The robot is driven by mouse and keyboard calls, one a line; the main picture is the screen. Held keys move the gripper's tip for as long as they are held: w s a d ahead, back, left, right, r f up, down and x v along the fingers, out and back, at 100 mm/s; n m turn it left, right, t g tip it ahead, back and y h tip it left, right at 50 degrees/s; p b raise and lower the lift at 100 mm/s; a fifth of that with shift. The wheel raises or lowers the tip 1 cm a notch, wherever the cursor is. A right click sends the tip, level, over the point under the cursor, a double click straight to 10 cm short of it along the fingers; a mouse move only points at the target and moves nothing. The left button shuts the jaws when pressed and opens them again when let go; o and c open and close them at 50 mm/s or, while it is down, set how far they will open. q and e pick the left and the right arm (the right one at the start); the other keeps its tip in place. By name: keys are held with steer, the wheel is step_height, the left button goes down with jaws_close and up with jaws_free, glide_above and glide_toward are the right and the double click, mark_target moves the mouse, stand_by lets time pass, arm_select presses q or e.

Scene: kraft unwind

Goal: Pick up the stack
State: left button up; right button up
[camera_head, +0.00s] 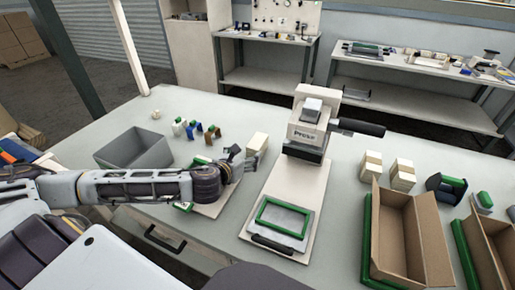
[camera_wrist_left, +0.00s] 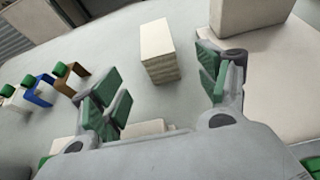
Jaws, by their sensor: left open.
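A cream block-shaped stack (camera_head: 258,142) stands upright on the table, left of the press; its lower part shows fine layer lines in the left wrist view (camera_wrist_left: 158,50). My left gripper (camera_head: 242,157) is just in front of it, to its left in the head view. In the left wrist view the gripper (camera_wrist_left: 162,88) has its green-padded fingers spread wide. The stack stands beyond the fingertips, between them in the picture, with a gap on both sides. Nothing is held. My right gripper is not in view.
The press (camera_head: 308,125) stands right of the stack. A grey bin (camera_head: 133,150) and several small coloured clips (camera_head: 195,131) are to the left. Two banded cream stacks (camera_head: 372,166) and an open carton (camera_head: 398,240) are at the right. The table behind the stack is clear.

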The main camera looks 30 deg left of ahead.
mark_target(252, 150)
arm_select(q)
steer(key=shift+w, duration=0.1)
steer(key=shift+x, duration=1.95)
steer(key=shift+w+a+f, duration=0.1)
steer(key=shift+w+f, duration=0.2)
steer(key=shift+w, duration=0.3)
steer(key=shift+x, duration=0.75)
steer(key=shift+w+f, duration=0.2)
steer(key=shift+w, duration=0.35)
steer(key=shift+w+f, duration=0.1)
steer(key=shift+w, duration=0.1)
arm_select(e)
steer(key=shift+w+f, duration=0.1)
